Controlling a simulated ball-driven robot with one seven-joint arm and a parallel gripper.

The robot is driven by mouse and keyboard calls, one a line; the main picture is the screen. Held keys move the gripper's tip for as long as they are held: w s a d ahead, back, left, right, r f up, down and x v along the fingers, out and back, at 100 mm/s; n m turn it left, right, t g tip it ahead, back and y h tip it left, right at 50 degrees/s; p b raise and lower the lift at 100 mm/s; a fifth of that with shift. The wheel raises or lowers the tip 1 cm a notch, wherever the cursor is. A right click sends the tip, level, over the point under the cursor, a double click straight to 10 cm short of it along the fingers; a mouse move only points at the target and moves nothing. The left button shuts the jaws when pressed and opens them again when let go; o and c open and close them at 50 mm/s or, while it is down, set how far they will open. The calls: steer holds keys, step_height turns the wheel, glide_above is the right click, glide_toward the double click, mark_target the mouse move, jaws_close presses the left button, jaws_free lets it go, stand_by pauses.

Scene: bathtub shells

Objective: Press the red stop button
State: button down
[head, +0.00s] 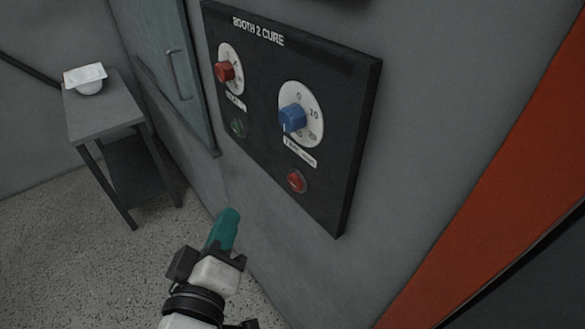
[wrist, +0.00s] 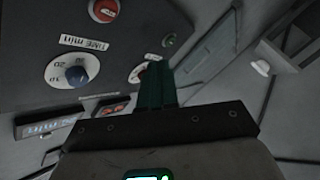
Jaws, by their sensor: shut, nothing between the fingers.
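The red stop button (head: 297,181) is a small round button at the lower right of the black control panel (head: 340,130) on the wall. It also shows at the top of the wrist view (wrist: 104,9). My gripper (head: 230,216) has teal fingers, which are shut and empty. In the head view it is below and left of the panel, apart from the button. In the wrist view the fingers (wrist: 156,82) point toward the panel's lower edge region, with the button up and left of them.
The panel also bears a green button (head: 239,128), a red knob (head: 225,71) and a blue knob (head: 292,117) on white dials. An orange-red band (head: 480,190) runs along the right.

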steer(key=shift+w, duration=0.1)
stand_by(0.3)
steer(key=w+d+p, duration=0.1)
steer(key=w+d, duration=0.3)
steer(key=d, duration=0.3)
steer(key=shift+w+d, duration=0.15)
steer(key=shift+w, duration=0.2)
steer(key=shift+d, duration=0.1)
stand_by(1.9)
steer(key=shift+w+d, duration=0.25)
steer(key=shift+w+d, duration=0.25)
steer(key=shift+d, duration=0.1)
stand_by(0.8)
stand_by(0.3)
steer(key=shift+s+a, duration=0.5)
steer(key=shift+a, duration=0.2)
steer(key=shift+s+a+b, duration=0.3)
steer(key=shift+s+a, duration=0.4)
steer(key=shift+a, duration=0.35)
steer(key=shift+s+a+b, duration=0.3)
steer(key=shift+s+a, duration=0.4)
steer(key=shift+a, duration=0.35)
